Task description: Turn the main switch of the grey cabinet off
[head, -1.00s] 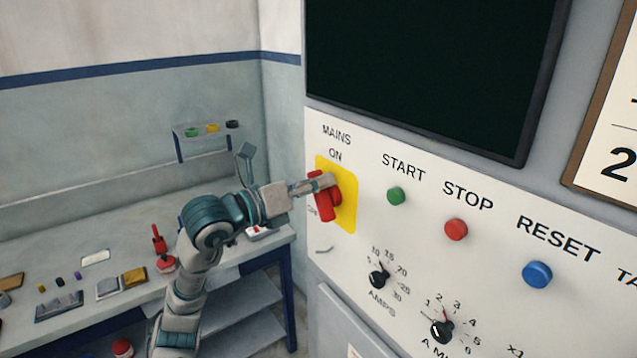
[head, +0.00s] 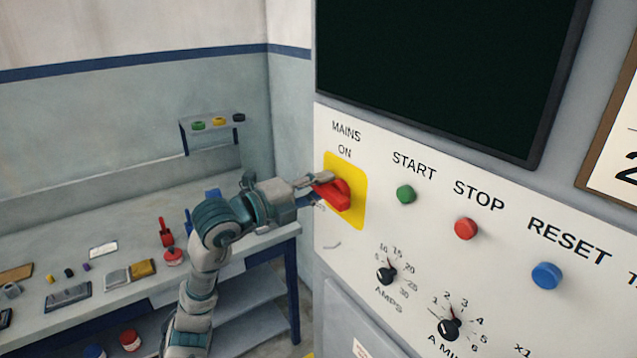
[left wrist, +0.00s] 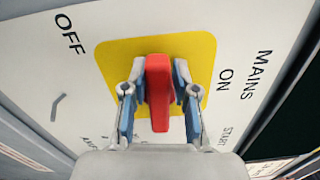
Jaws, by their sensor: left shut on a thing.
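The main switch is a red handle (head: 335,193) on a yellow plate (head: 356,200), on the white panel of the grey cabinet (head: 400,140). MAINS and ON are printed above the plate. My left gripper (head: 317,187) reaches it from the left and is shut on the handle. In the left wrist view, my left gripper (left wrist: 158,88) has one finger on each side of the handle (left wrist: 159,105). The handle lies across the panel, at about a right angle to the direction of the ON mark. The OFF mark (left wrist: 70,33) shows in that view. My right gripper is not in view.
Green START (head: 405,194), red STOP (head: 467,228) and blue RESET (head: 547,275) buttons are to the right of the switch. Two black knobs (head: 386,275) (head: 449,328) sit below. A workbench (head: 130,225) with small items stands to the left.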

